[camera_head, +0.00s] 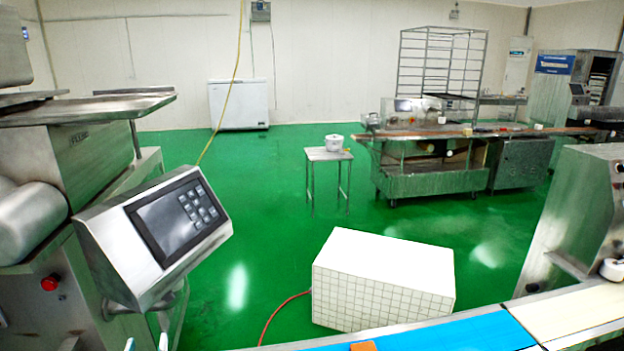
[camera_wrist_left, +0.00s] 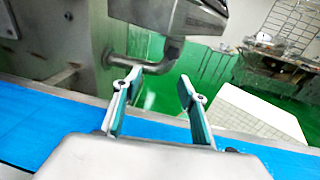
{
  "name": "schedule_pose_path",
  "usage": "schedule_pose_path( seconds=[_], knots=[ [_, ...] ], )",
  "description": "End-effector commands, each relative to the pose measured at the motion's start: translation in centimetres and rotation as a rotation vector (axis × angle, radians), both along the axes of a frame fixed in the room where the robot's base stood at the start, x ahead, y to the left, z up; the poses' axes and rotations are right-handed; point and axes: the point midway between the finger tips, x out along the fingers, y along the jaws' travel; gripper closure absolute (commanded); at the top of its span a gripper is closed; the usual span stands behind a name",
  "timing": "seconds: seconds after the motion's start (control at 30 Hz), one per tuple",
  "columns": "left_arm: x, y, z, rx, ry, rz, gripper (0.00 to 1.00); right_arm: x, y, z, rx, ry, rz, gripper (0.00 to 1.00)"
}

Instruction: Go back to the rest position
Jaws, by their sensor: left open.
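My left gripper (camera_head: 147,344) shows only as its two fingertips at the bottom edge of the head view, at the left, below the control panel (camera_head: 178,220). In the left wrist view the same gripper (camera_wrist_left: 160,80) has its fingers spread apart, with nothing between them. Behind the fingers are the green floor and the machine's metal bracket. The blue conveyor belt (camera_wrist_left: 40,115) lies across behind the gripper. My right gripper does not show in either view.
A white tiled box (camera_head: 383,270) stands on the green floor beyond the blue belt (camera_head: 450,332). An orange object (camera_head: 363,346) is cut off at the bottom edge. The encrusting machine (camera_head: 75,160) fills the left side. A small table (camera_head: 328,156) stands farther back with open floor around it.

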Motion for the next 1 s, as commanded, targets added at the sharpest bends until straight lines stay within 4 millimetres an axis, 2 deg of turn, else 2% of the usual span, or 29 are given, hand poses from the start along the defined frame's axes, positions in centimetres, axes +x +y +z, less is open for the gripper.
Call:
schedule_pose_path(
  seconds=[0.03, 0.2, 0.3, 0.4, 0.6, 0.87, 1.0],
  knots=[
    [-1.5, -0.1, -0.3, -0.173, -0.02, 0.058, 0.58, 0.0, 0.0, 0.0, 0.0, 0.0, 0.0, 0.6],
    [-7.0, 0.0, -1.7, -0.777, -0.111, 0.31, 0.58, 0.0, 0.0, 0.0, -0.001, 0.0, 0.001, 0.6],
    [-10.1, -0.4, -2.6, -1.077, -0.166, 0.464, 0.58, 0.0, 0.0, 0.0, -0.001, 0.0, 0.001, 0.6],
    [-12.6, -0.9, -3.2, -1.295, -0.212, 0.593, 0.58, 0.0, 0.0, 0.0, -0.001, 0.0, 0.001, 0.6],
    [-16.4, -2.3, -3.9, -1.592, -0.285, 0.796, 0.58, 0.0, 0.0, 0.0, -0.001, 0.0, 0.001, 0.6],
    [-20.2, -4.0, -4.1, -1.861, -0.369, 1.021, 0.58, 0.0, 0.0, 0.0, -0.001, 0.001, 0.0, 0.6],
    [-19.3, -5.7, -6.5, -1.931, -0.33, 1.003, 0.58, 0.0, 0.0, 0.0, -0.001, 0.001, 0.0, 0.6]
  ],
)
